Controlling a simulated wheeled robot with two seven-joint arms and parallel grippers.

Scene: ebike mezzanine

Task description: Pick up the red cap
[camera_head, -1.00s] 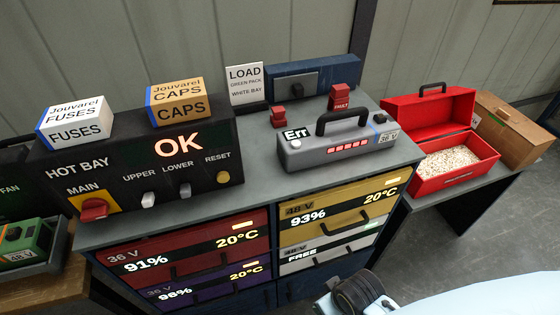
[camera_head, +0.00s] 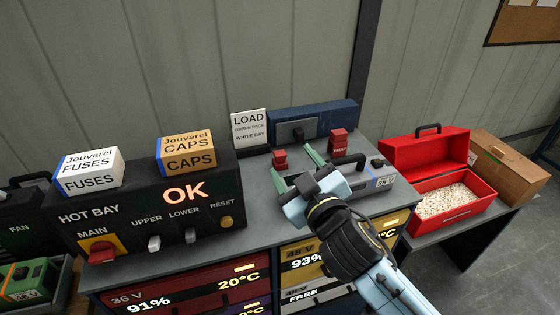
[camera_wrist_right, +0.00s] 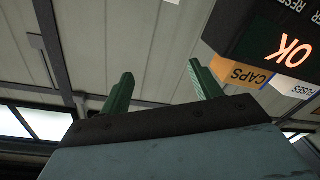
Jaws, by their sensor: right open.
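A small red cap-like piece (camera_head: 280,159) stands on the grey cabinet top (camera_head: 252,176), behind the grey battery pack. A red block marked FAULT (camera_head: 339,142) stands to its right. My right gripper (camera_head: 296,168) is open, its green fingers spread in front of and beside the small red piece; I cannot tell the exact height or any touch. In the right wrist view the open fingers (camera_wrist_right: 160,74) have nothing between them, and no red piece shows. The gripper and arm hide much of the grey pack (camera_head: 378,184). My left gripper is not in view.
The HOT BAY panel (camera_head: 120,200) with the FUSES box (camera_head: 88,183) and CAPS box (camera_head: 188,162) is on the left. A LOAD sign (camera_head: 248,128) and blue unit (camera_head: 345,117) stand behind. An open red toolbox (camera_head: 470,212) is at the right.

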